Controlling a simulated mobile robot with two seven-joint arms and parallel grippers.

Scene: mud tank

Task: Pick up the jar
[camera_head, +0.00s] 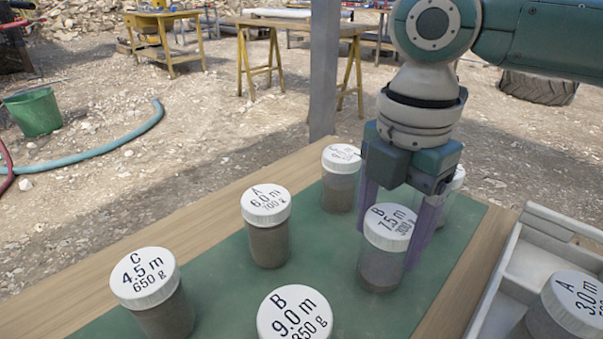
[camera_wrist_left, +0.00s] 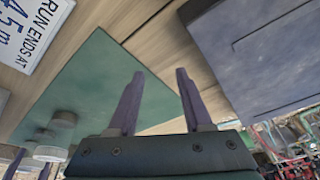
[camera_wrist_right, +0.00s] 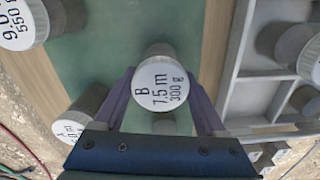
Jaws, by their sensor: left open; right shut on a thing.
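A clear jar with a white lid marked B 7.5 m 300 g (camera_head: 382,268) stands upright over the green mat, its base at or very near the mat. My right gripper (camera_head: 396,240) comes down from above with its purple fingers on either side of this jar and is shut on it. In the right wrist view the jar's lid (camera_wrist_right: 162,84) shows between the fingers. My left gripper (camera_wrist_left: 159,74) is open and empty in the left wrist view, over the mat and wooden table; it does not show in the head view.
Jars A 6.0 m (camera_head: 268,243), C 4.5 m (camera_head: 160,312), B 9.0 m (camera_head: 294,318) and a rear jar (camera_head: 340,188) stand on the green mat (camera_head: 225,285). Another is partly hidden behind my right gripper. A pale divided tray (camera_head: 492,285) at right holds jar A 3.0 m (camera_head: 565,312).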

